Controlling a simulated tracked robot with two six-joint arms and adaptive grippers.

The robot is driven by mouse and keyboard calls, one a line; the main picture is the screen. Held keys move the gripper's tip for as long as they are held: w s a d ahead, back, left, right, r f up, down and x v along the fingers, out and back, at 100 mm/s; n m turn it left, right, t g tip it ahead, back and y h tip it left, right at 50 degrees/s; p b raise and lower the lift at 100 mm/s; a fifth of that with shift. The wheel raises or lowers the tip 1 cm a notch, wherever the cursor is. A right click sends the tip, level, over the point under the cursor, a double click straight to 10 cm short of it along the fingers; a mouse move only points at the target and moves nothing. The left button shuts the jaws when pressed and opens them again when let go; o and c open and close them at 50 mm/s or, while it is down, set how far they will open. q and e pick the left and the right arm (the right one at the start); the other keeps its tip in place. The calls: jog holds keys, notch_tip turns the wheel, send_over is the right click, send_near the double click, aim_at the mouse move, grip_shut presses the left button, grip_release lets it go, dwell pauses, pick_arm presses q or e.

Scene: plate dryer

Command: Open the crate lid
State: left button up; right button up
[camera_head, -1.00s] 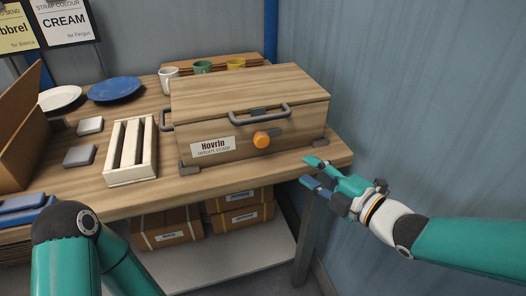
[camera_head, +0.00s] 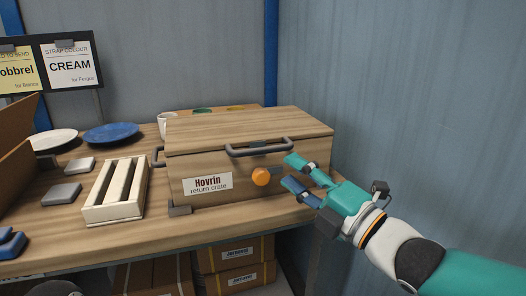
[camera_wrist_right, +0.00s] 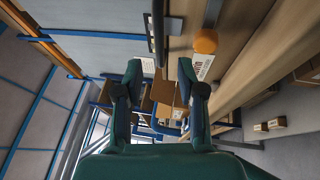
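The wooden crate (camera_head: 235,178) stands on the bench with its flat lid (camera_head: 250,128) down. A dark grey handle (camera_head: 260,147) runs along the lid's front edge. An orange round knob (camera_head: 261,177) sits on the front face, right of the "Hovrin return crate" label (camera_head: 207,184). The knob also shows in the right wrist view (camera_wrist_right: 206,41). My right gripper (camera_head: 289,172) is open and empty, in front of the crate's right front, just right of the knob and apart from it. My left gripper is out of view.
A slatted wooden rack (camera_head: 117,190) stands left of the crate. Grey blocks (camera_head: 61,194), a blue plate (camera_head: 110,133) and a white plate (camera_head: 54,139) lie farther left. A white cup (camera_head: 166,123) stands behind. A wall rises close on the right.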

aim_at(263, 151)
jog(key=x, duration=0.9)
grip_shut()
jog(key=shift+f, duration=0.1)
